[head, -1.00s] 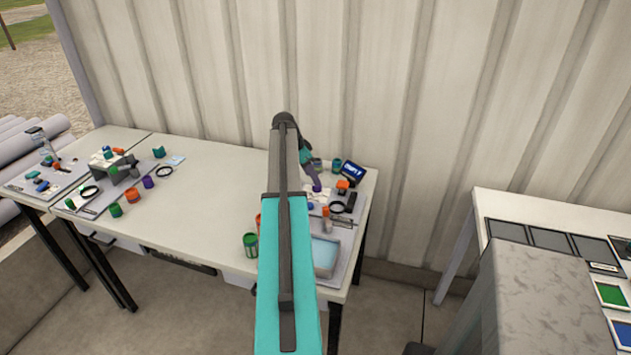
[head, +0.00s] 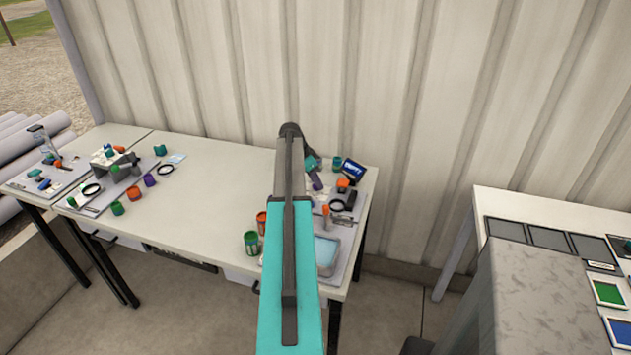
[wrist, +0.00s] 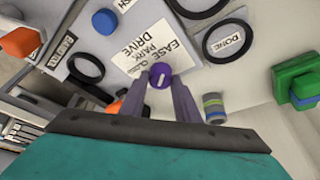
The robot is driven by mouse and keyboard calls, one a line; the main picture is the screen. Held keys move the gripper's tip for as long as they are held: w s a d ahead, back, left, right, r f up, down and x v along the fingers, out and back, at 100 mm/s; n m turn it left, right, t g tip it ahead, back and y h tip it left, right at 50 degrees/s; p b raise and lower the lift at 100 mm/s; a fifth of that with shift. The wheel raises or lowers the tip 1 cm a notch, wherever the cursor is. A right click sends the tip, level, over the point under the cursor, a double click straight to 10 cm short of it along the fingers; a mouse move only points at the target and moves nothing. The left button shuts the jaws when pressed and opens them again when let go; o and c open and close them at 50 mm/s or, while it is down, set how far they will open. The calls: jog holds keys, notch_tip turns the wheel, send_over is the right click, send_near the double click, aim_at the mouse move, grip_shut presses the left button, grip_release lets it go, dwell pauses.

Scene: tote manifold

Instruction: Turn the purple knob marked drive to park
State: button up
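In the wrist view the purple knob (wrist: 160,75) with a pale mark on its top sits at the edge of a white label (wrist: 150,48) whose words include EASE, PARK and DRIVE. My gripper (wrist: 162,82) has its two purple fingers parted, with the knob between or just beyond the tips. Contact with the knob is not clear. In the head view my gripper (head: 316,183) hangs over the board at the right end of the table, beyond my arm. The knob cannot be told apart from the fingers there.
Black rings (wrist: 228,40) lie around the label, one around a DONE tag. A blue knob (wrist: 105,21), an orange knob (wrist: 20,42), a green block (wrist: 296,83) and a grey banded cylinder (wrist: 214,108) stand nearby. A light-blue-bottomed tray (head: 328,254) sits at the front right.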

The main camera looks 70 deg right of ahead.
jog(key=shift+c, duration=1.4)
jog(key=shift+n+b, duration=0.5)
jog(key=shift+s+a+f+n+t+h+b, duration=0.15)
jog(key=shift+n+t+h+b, duration=0.35)
jog(key=shift+n+b, duration=0.55)
jog(key=n+t, duration=0.1)
jog(key=n, duration=0.2)
jog(key=n+t+b, duration=0.1)
jog(key=n, duration=0.2)
jog(key=shift+s+n, duration=0.2)
jog(key=shift+n, duration=0.05)
jog(key=shift+t, duration=0.3)
jog(key=o, duration=1)
jog(key=shift+o, duration=0.2)
